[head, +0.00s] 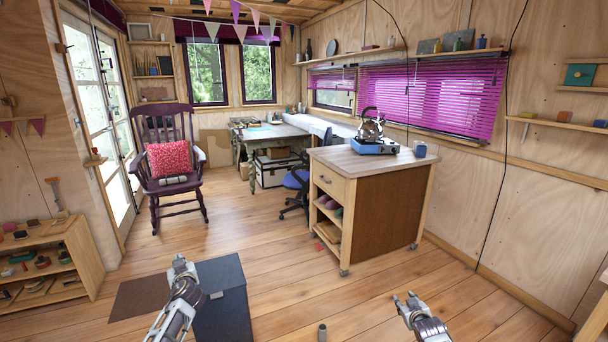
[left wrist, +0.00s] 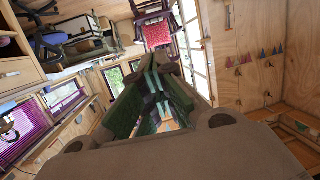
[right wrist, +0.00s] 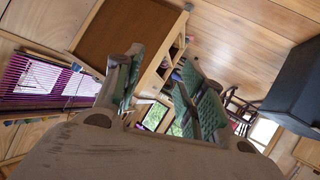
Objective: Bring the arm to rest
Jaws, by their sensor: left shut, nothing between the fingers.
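My left gripper (head: 180,264) is at the lower left of the middle in the head view, raised in front of the dark box and brown mat. In the left wrist view its fingers (left wrist: 152,75) come together, with nothing held between them. My right gripper (head: 408,299) is at the lower right in the head view, above the bare floor in front of the wooden cart. In the right wrist view its green-padded fingers (right wrist: 165,85) stand well apart with nothing between them. Both grippers are clear of the furniture.
A wooden cart (head: 388,200) with a kettle (head: 371,122) on a blue stove stands ahead. A purple rocking chair (head: 177,195) stands at the back left, a low shelf (head: 88,258) at the left. A dark box (head: 225,318) is near my left arm.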

